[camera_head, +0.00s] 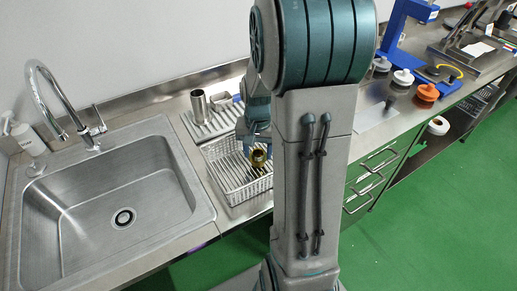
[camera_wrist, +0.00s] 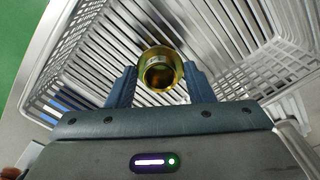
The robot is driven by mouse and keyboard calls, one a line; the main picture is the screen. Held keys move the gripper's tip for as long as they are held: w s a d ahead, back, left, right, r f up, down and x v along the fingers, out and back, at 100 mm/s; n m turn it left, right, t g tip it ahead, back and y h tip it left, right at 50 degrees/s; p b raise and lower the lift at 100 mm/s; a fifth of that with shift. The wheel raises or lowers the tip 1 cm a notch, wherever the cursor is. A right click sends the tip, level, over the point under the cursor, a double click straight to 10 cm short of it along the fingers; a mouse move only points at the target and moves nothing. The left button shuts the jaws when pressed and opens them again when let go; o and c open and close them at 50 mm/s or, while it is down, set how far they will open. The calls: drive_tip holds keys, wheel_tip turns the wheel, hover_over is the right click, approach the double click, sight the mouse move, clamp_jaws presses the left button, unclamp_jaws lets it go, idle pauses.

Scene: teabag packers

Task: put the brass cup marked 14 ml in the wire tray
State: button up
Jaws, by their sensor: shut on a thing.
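A brass cup (camera_wrist: 159,68) sits between the two fingers of my gripper (camera_wrist: 158,86), which is shut on it. I look into its open mouth in the wrist view; no marking on it can be read. The cup also shows in the head view (camera_head: 259,157), above the wire tray (camera_head: 236,190). The tray's slatted floor and wire walls surround the cup in the wrist view (camera_wrist: 70,60). I cannot tell whether the cup touches the tray floor. My gripper is partly hidden by my arm in the head view.
A steel sink (camera_head: 110,205) lies left of the tray. Behind the tray, a metal cylinder (camera_head: 199,106) stands on a ribbed drainer (camera_head: 212,124). Several weights or knobbed pieces, one of them orange (camera_head: 426,94), stand on the counter at right. My arm hides the counter's middle.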

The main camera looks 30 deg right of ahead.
sight(258, 152)
drive_tip(key=shift+f, duration=0.15)
drive_tip(key=o, duration=1)
wheel_tip(258, 152, up, 11)
drive_tip(key=s+a+n+t, duration=0.1)
drive_tip(key=s+a+n, duration=0.1)
drive_tip(key=s+a, duration=0.2)
drive_tip(key=s+a+n+t, duration=0.1)
drive_tip(key=s+a+n, duration=0.2)
drive_tip(key=s+a, duration=0.1)
drive_tip(key=s+a+r+n+t, duration=0.1)
drive_tip(key=s+a+n, duration=0.1)
drive_tip(key=s+a, duration=0.2)
drive_tip(key=shift+s+n, duration=0.3)
drive_tip(key=shift+s, duration=0.15)
